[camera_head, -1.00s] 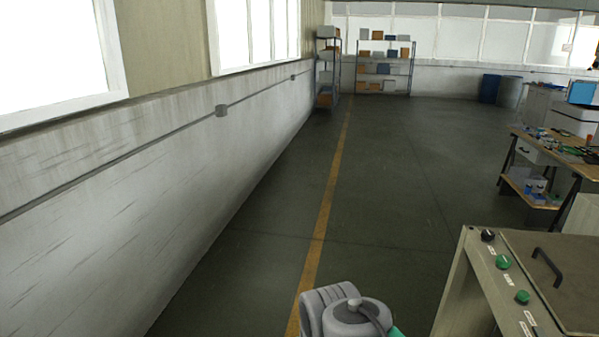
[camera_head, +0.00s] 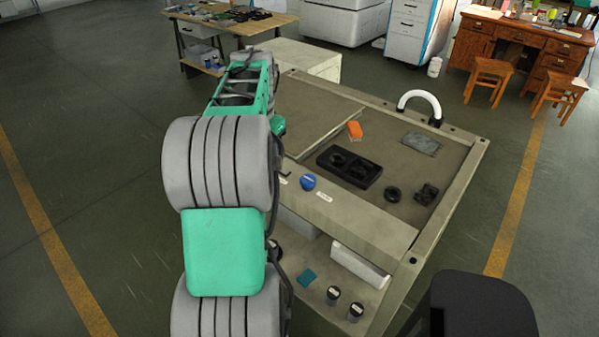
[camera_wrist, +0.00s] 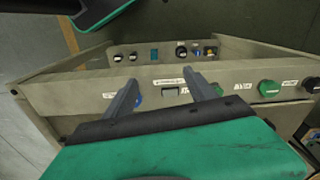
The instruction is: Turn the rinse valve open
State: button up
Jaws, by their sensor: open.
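A blue knob (camera_head: 308,181) sits on the front ledge of the beige machine (camera_head: 360,222); its label is too small to read. I cannot tell for sure that it is the rinse valve. In the wrist view a blue knob (camera_wrist: 139,100) shows partly, just beside the left finger. My gripper (camera_wrist: 162,80) is open and empty in the wrist view, its two fingers apart over the panel strip. A green knob (camera_wrist: 268,88) is on the strip to the right of the fingers. My arm hides the gripper in the head view.
A lower shelf carries a white bin (camera_head: 358,265) and black knobs (camera_head: 355,312). A black chair (camera_head: 480,305) stands front right. Floor to the left is clear.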

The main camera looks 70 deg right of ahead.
aim_at(308, 178)
jog(key=s+d+m, duration=0.1)
jog(key=s+d, duration=0.1)
jog(key=s, duration=0.1)
jog(key=s+d+f+m, duration=0.1)
jog(key=s, duration=0.3)
jog(key=s+d+f+m, duration=0.1)
jog(key=s+d, duration=0.1)
jog(key=s, duration=0.1)
jog(key=shift+s+d+m, duration=0.3)
jog(key=shift+s+m, duration=0.1)
notch_tip(308, 178, down, 7)
jog(key=shift+w+f+p, duration=0.1)
jog(key=shift+p, duration=0.2)
jog(key=shift+c, duration=0.4)
jog(key=c, duration=1.3)
